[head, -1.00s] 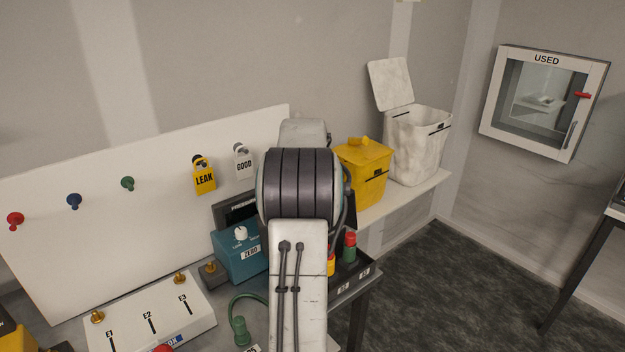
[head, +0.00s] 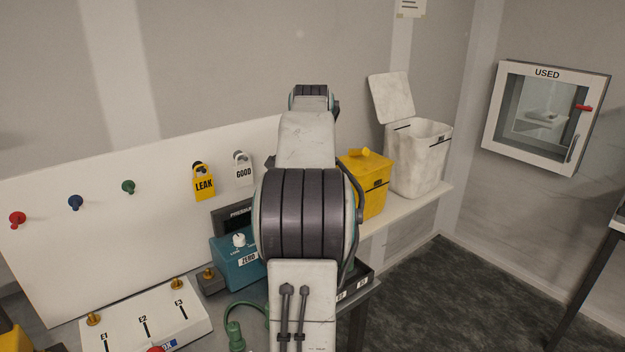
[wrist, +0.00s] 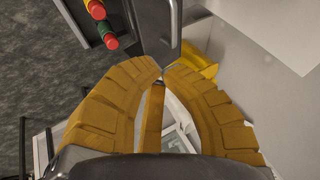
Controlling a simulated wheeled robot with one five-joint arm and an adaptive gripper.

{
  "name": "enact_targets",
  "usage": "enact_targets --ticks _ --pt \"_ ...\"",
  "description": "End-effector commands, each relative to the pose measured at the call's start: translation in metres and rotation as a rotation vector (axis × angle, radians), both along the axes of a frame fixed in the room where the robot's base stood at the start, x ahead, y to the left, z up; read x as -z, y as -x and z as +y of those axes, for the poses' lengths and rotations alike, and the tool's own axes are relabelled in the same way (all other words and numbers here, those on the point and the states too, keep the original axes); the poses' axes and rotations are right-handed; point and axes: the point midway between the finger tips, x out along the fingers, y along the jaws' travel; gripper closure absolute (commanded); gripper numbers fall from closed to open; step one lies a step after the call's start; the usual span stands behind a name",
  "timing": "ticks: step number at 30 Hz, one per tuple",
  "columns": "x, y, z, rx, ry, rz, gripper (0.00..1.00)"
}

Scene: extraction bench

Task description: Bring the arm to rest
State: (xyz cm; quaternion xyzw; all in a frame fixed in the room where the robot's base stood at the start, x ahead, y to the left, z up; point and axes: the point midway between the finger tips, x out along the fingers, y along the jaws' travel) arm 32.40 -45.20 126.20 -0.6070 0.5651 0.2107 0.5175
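My arm (head: 305,225) rises through the middle of the head view, in front of the white board. Its far section now points up and away from me. My gripper is hidden in the head view, behind or beyond the arm. In the wrist view, my gripper (wrist: 162,73) shows two ribbed yellow fingers, bowed, with their tips almost meeting. Nothing is clearly held between them. An orange-brown strip shows in the gap behind the tips, and I cannot tell what it belongs to.
A white board (head: 100,230) carries colored pegs, a LEAK tag (head: 204,183) and a GOOD tag (head: 243,171). A teal ZERO box (head: 236,258) stands below. A yellow bin (head: 368,188) and white lidded bin (head: 415,160) stand right. A USED cabinet (head: 546,78) hangs on the wall.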

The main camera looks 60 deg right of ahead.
Motion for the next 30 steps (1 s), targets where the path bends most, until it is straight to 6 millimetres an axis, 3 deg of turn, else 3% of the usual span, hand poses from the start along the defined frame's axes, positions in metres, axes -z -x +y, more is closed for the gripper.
enact_targets --ticks 6,16,24,26,30 --pt "-0.012 0.002 0.006 0.000 0.000 -0.001 1.00" --pt "-0.017 0.003 0.008 -0.023 0.007 0.011 1.00" --pt "-0.019 0.000 0.002 -0.225 0.101 0.113 1.00" --pt "-0.007 0.001 0.004 -0.290 0.104 0.157 1.00" --pt "0.041 0.009 0.018 -0.430 0.048 0.260 1.00"
